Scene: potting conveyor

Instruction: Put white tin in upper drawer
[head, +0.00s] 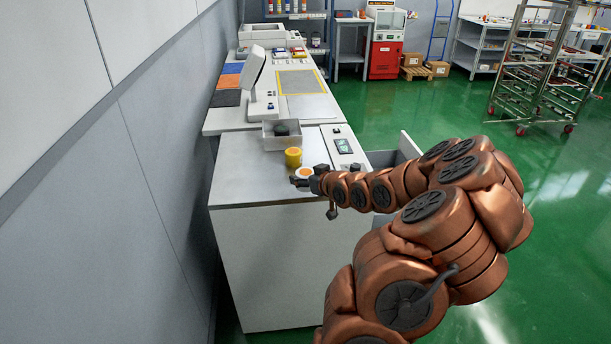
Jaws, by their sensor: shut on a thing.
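The white tin (304,172), with an orange top, is at the front of the grey counter. My gripper (303,181) reaches it from the right and is shut on it; the dark fingers are small and partly hide it. I cannot tell whether the tin touches the counter. A drawer (409,147) is pulled out from the right side of the counter cabinet and looks like the upper one. My arm hides much of it, and its inside is mostly out of sight.
A yellow tin (293,157) stands just behind the white tin. A grey box (270,138) with a dark item and a control panel (343,146) are close by. A wall (120,150) bounds the left.

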